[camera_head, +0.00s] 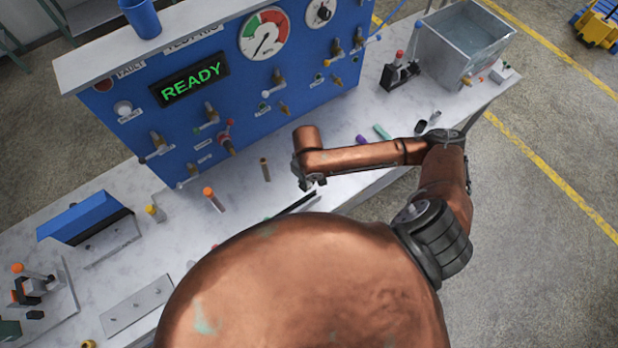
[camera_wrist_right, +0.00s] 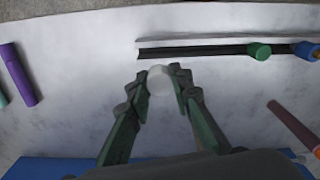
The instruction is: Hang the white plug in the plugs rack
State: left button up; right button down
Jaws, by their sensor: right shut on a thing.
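My right gripper (camera_head: 313,184) hangs over the bench in front of the blue panel. In the right wrist view the right gripper (camera_wrist_right: 161,82) is shut on the white plug (camera_wrist_right: 159,78), whose round pale end shows between the fingertips. The plugs rack (camera_wrist_right: 195,52) is a pale rail with a dark slot. A green plug (camera_wrist_right: 259,51) and a blue plug (camera_wrist_right: 306,51) are at its right end, and its left part is empty. The white plug appears just below the slot in that view. In the head view the rack (camera_head: 296,204) is partly hidden by my body. My left gripper is not in view.
A purple cylinder (camera_wrist_right: 19,76) and a brown cylinder (camera_wrist_right: 293,125) are on the bench either side of the gripper. The blue READY panel (camera_head: 240,90) with valves stands behind. A metal tank (camera_head: 462,45) is at the right end.

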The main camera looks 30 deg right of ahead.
jog(key=shift+f, duration=0.1)
jog(key=shift+s+r+p, duration=0.15)
jog(key=shift+r+p, duration=0.05)
jog(key=shift+p, duration=0.6)
notch_tip(320, 180, down, 3)
jog(key=shift+r+b, duration=0.1)
jog(key=shift+b, duration=0.55)
jog(key=shift+f+b, duration=0.5)
jog(key=shift+f, duration=1.15)
jog(key=shift+p, duration=0.6)
